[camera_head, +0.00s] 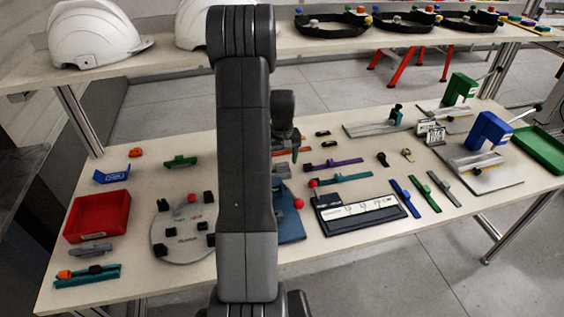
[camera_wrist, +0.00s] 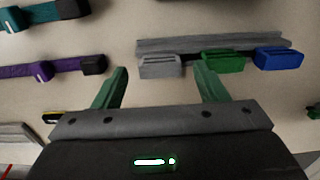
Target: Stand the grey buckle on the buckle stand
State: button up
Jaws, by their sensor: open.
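In the wrist view my gripper (camera_wrist: 162,72) has its two green fingers wide apart, with nothing between them. The grey buckle (camera_wrist: 160,66), a small slotted block, is just beyond the fingertips, roughly centred between them. A long grey rail, which looks like the buckle stand (camera_wrist: 185,43), runs along behind it. I cannot tell whether the grey buckle rests on the stand or just beside it. A green buckle (camera_wrist: 223,60) and a blue buckle (camera_wrist: 278,58) sit in the same row to its right. In the head view my arm hides this spot.
A purple strap (camera_wrist: 55,71) and a teal strap (camera_wrist: 40,14) with black ends lie left of the stand. In the head view a red bin (camera_head: 97,216) and a round grey plate (camera_head: 182,250) are at left. Blue and green presses stand at right. A shelf with white helmets (camera_head: 95,35) is behind.

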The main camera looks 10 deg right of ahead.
aim_at(282, 164)
notch_tip(282, 164, up, 12)
jog(key=shift+r+b, duration=0.25)
jog(key=shift+b, duration=0.2)
notch_tip(282, 164, down, 14)
jog(key=shift+r+p, duration=0.15)
jog(key=shift+p, duration=0.45)
jog(key=shift+r, duration=0.25)
dwell(0.3)
